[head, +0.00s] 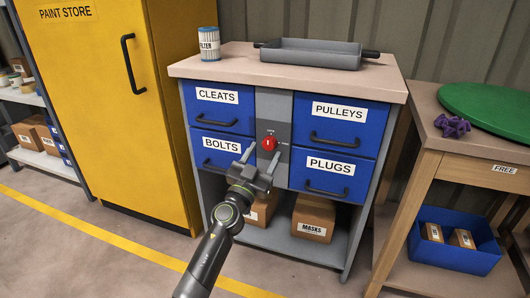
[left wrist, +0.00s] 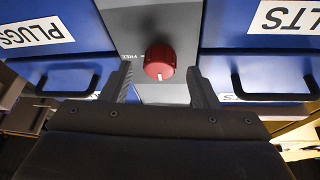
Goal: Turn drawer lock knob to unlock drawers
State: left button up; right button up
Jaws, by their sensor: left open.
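The red lock knob (head: 269,143) sits on the grey centre panel (head: 272,106) between the blue drawers. In the left wrist view the knob (left wrist: 160,61) shows a white mark at its lower edge, and the word FREE is on the panel beside it. My left gripper (head: 260,161) is open just in front of and below the knob. In the left wrist view its fingers (left wrist: 158,85) stand to either side of the knob, with gaps between. I cannot tell whether the fingertips reach past its face. My right gripper is not in view.
Drawers labelled CLEATS (head: 218,107), BOLTS (head: 223,153), PULLEYS (head: 340,122) and PLUGS (head: 330,174) look shut. A grey tray (head: 313,52) and a filter can (head: 209,43) stand on top. A yellow cabinet (head: 115,100) is at left, a wooden bench (head: 480,163) at right.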

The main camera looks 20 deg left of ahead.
pick_arm(q)
jog(key=shift+x, duration=0.75)
jog(key=shift+c, duration=0.2)
jog(key=c, duration=0.9)
jog(key=shift+c, duration=0.2)
